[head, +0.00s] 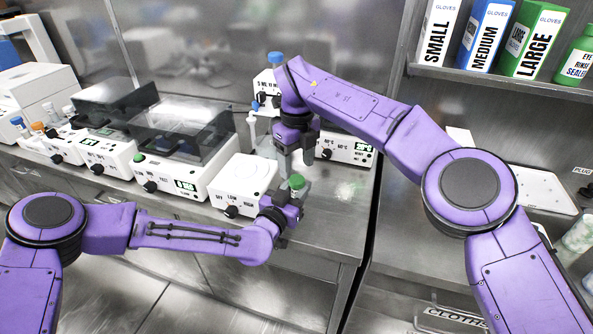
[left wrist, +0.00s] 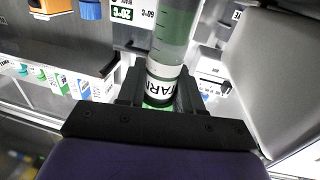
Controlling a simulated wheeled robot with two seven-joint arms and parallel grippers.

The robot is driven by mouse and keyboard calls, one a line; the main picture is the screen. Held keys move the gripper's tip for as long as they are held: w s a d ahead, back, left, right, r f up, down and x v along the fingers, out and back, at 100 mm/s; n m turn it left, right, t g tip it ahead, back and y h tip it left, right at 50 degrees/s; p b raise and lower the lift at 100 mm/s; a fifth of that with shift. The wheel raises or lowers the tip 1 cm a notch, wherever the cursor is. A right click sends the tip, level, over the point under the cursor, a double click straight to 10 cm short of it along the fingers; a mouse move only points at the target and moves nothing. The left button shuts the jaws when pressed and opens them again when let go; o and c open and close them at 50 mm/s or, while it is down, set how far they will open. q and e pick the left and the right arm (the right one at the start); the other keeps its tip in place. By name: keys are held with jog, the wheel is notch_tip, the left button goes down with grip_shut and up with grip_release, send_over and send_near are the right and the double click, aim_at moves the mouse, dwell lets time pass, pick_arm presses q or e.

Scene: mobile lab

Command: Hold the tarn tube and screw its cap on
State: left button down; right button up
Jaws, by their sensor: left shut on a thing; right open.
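My left gripper (head: 288,200) is shut on the tarn tube, below my right gripper in the head view. In the left wrist view the clear, greenish tarn tube (left wrist: 172,40) rises from between the fingers (left wrist: 160,100), with graduation marks and a dark-on-white label partly hidden by them. A green cap (head: 297,182) shows at my left gripper in the head view. I cannot tell how it is seated on the tube. My right gripper (head: 298,152) is open, pointing down just above the green cap, apart from it as far as I can tell.
White lab devices, one with a clear lid (head: 180,120) and one with a plain top (head: 243,178), stand left of the grippers. A white device with a display (head: 345,148) stands behind. Glove boxes (head: 485,35) sit on the right shelf. The steel bench (head: 335,215) right of the grippers is clear.

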aim_at(297, 178)
jog(key=shift+r, duration=0.35)
jog(key=shift+c, duration=0.3)
jog(key=shift+w+r, duration=0.1)
jog(key=shift+r, duration=0.25)
notch_tip(297, 178, up, 3)
jog(key=shift+f+n, duration=0.1)
jog(key=shift+n, duration=0.8)
jog(key=shift+f, duration=0.1)
jog(key=shift+f, duration=0.3)
notch_tip(297, 178, down, 7)
jog(key=shift+f, duration=0.15)
